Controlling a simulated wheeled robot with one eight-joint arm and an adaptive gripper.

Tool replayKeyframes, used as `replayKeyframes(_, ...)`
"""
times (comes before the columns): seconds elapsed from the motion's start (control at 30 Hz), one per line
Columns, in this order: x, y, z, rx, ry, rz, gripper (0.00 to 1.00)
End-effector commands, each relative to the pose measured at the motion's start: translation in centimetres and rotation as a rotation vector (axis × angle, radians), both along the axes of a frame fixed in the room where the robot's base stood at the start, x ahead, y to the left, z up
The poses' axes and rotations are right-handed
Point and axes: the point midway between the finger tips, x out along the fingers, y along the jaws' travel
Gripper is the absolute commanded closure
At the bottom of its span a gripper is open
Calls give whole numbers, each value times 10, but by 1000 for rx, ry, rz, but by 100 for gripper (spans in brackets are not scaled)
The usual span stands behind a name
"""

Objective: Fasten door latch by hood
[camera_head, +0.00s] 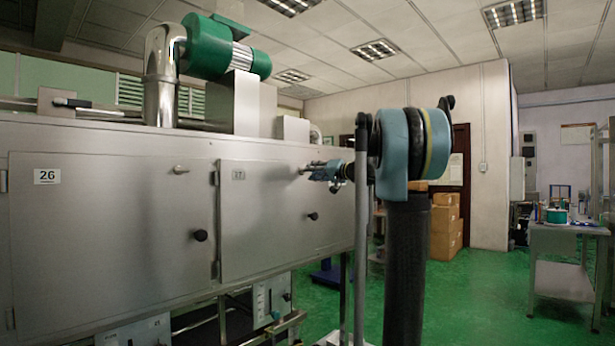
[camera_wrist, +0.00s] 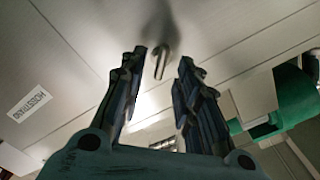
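The steel cabinet (camera_head: 100,190) has two doors, marked 26 and 17. A small metal latch handle (camera_head: 180,169) sits at the upper right of door 26 (camera_head: 100,260). My gripper (camera_head: 312,171) is at the upper right of door 17 (camera_head: 265,235), close to its face, over a second small latch. In the wrist view a short metal latch handle (camera_wrist: 160,62) sticks out from the panel. It lies just ahead of and between the fingertips of my gripper (camera_wrist: 163,68), which stand apart with nothing held. Whether a finger touches the latch cannot be told.
Each door has a black knob (camera_head: 200,235). A green motor (camera_head: 220,50) and a shiny duct (camera_head: 161,75) stand on top of the cabinet. Boxes (camera_head: 446,225) and a work table (camera_head: 565,250) are behind at right.

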Motion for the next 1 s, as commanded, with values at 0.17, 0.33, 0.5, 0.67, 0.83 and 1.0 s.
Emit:
replayKeyframes(0.17,17,17,0,0,0,1,70)
replayKeyframes(0.33,24,25,0,0,0,0,70)
replayKeyframes(0.5,26,27,0,0,0,0,70)
replayKeyframes(0.67,26,26,0,0,0,0,70)
replayKeyframes(0.83,26,26,0,0,0,0,100)
replayKeyframes(1.0,26,26,0,-1,1,-1,100)
